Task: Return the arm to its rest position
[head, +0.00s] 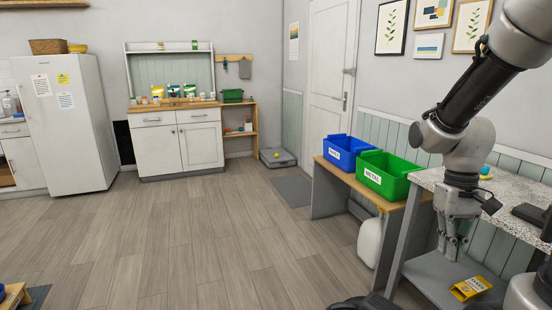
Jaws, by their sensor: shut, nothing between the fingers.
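My gripper (449,245) hangs pointing down at the right of the head view, at the end of my arm. Its fingers are shut with nothing between them. It shows in front of the speckled counter's left end and above a grey lower shelf (440,272). A yellow box or packet with dark markings (471,288) lies on that shelf, below and right of the fingertips and apart from them.
A speckled counter (520,205) is at the right. A blue bin (342,153) and a green bin labelled METAL (383,176) stand on a wooden-topped bench beside it. The wood floor (190,240) in the middle is clear.

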